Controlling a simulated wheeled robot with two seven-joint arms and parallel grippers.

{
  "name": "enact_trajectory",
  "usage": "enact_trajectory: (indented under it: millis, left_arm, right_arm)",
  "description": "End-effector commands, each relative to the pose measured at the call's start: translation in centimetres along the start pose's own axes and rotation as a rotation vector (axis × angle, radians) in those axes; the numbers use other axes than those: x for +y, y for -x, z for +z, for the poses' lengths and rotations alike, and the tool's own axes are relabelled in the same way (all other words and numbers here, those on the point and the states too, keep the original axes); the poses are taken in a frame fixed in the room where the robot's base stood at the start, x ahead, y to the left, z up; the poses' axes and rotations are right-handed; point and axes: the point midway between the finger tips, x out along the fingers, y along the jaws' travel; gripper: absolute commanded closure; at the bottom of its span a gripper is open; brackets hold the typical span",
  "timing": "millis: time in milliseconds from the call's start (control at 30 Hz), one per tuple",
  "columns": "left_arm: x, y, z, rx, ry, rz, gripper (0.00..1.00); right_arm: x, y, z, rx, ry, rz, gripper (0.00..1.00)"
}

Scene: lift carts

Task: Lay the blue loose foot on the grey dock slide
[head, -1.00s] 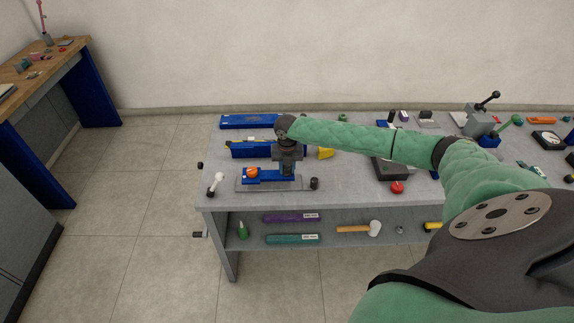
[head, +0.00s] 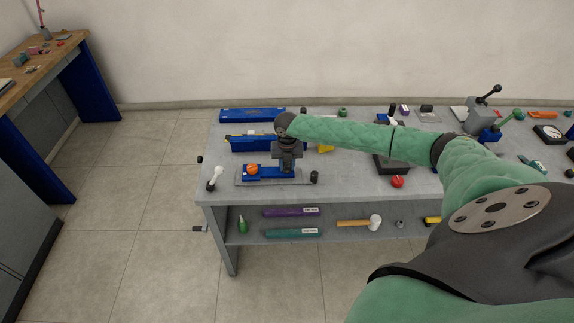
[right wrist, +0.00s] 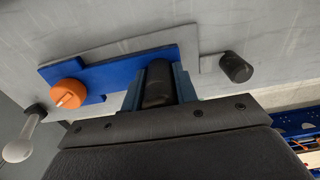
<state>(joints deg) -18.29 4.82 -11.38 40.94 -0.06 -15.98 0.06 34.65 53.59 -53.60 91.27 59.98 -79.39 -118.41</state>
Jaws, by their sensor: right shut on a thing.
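The blue loose foot (head: 271,178) is a flat blue piece with an orange knob (head: 252,169) on its left part. It lies over the grey dock slide (head: 303,182), a flat grey plate near the bench's front left corner. In the right wrist view the blue foot (right wrist: 118,67) shows on or just above the grey plate (right wrist: 208,63); I cannot tell if they touch all along. My right gripper (head: 284,170) points down, its fingers (right wrist: 158,84) shut on the foot's black upright grip. The underside of the foot is hidden. My left gripper is out of view.
A white-knobbed lever (head: 215,177) stands left of the slide and a black knob (head: 314,177) at its right end. Blue trays (head: 252,115) lie behind. A red ball (head: 397,182) and a dark box lie to the right. The shelf below holds tools.

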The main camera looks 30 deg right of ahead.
Motion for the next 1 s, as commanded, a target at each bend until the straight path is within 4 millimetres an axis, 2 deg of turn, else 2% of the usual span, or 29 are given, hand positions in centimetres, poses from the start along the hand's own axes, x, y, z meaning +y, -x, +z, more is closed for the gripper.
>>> enact_trajectory:
  millis: [400, 767, 800, 900, 1000]
  left_arm:
    - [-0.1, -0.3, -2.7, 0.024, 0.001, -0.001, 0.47]
    - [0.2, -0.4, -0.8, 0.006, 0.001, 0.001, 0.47]
    - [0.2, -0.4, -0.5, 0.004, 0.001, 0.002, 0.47]
    - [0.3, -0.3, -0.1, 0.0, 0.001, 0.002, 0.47]
    - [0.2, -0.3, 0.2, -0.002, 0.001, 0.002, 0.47]
  right_arm:
    - [0.0, -0.5, 0.0, -0.001, 0.0, 0.001, 1.0]
    - [0.0, -1.1, 0.0, -0.001, 0.0, 0.001, 1.0]
    - [0.0, -1.1, 0.1, -0.001, 0.0, 0.001, 0.67]
    - [0.0, -1.1, 0.0, -0.001, 0.0, 0.001, 0.48]
    - [0.0, -1.1, 0.0, 0.0, 0.0, 0.001, 0.46]
